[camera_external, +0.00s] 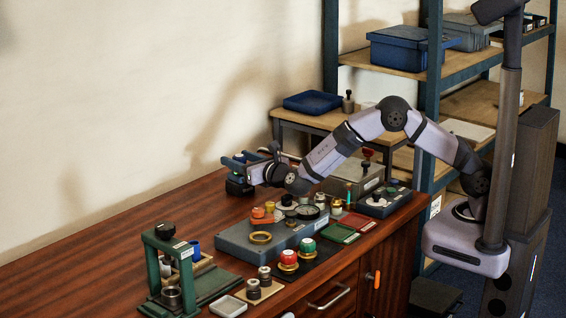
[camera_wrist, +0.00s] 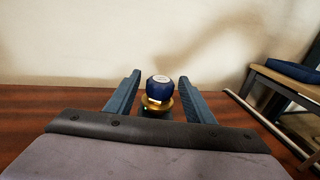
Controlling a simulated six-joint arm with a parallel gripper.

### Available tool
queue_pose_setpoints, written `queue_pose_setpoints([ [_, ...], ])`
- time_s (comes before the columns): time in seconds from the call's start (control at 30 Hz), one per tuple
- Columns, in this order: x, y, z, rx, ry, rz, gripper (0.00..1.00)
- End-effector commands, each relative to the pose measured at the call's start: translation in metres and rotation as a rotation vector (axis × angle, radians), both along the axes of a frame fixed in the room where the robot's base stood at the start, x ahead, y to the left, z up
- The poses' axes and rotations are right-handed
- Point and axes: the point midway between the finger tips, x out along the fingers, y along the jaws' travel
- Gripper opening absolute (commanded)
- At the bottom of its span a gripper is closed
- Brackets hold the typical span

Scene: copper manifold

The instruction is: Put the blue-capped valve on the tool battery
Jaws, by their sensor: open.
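The blue-capped valve (camera_wrist: 160,88) stands upright between my fingers in the wrist view, with its brass collar below the blue cap. A dark block with a small green light, which looks like the tool battery (camera_external: 238,188), is under the valve. The valve appears to rest on it, but the contact is hidden in the wrist view. My gripper (camera_wrist: 160,79) is open, with one finger on each side of the valve and visible gaps to the cap. In the external view, my gripper (camera_external: 247,165) is low over the far side of the wooden bench.
Red-capped (camera_external: 288,258) and green-capped (camera_external: 307,246) valves stand on a black mat. A green press (camera_external: 158,262) is at the front left. The bench's left part is bare, against the wall.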

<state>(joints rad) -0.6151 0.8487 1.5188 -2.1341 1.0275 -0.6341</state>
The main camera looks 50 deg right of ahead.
Motion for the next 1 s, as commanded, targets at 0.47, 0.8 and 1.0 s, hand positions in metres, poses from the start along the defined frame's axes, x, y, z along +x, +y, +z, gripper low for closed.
queue_pose_setpoints([
  [0.47, -0.05, 0.01, 0.019, 0.005, -0.006, -0.001, 0.49],
  [0.8, -0.049, 0.01, 0.066, 0.002, -0.001, 0.0, 0.49],
  [1.0, -0.049, 0.009, 0.074, 0.0, 0.0, -0.001, 0.49],
])
